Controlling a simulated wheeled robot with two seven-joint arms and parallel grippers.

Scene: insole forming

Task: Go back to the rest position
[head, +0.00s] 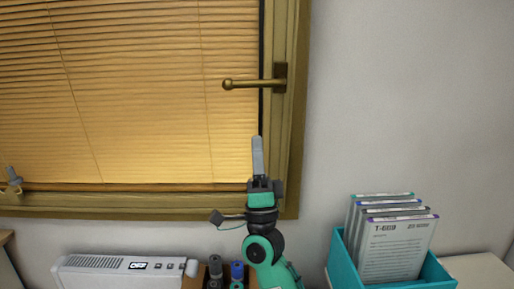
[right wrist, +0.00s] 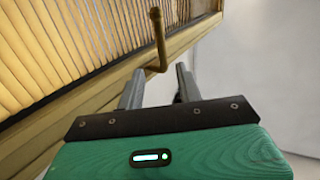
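My right gripper (head: 258,158) points up in front of the window frame, below a brass window handle (head: 250,84). The head view sees its fingers nearly edge-on. In the right wrist view, the two grey fingers of my right gripper (right wrist: 160,86) stand apart with nothing between them. The handle (right wrist: 157,38) shows beyond the fingertips there, apart from them as far as I can tell. My left gripper is in neither view.
A teal box (head: 343,268) holding several grey packs (head: 398,250) stands at the lower right. A white device (head: 100,264) with a small display is at the lower left. Dark and blue-topped items (head: 237,271) sit beside my right arm. Closed blinds (head: 130,90) cover the window; bare wall is right.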

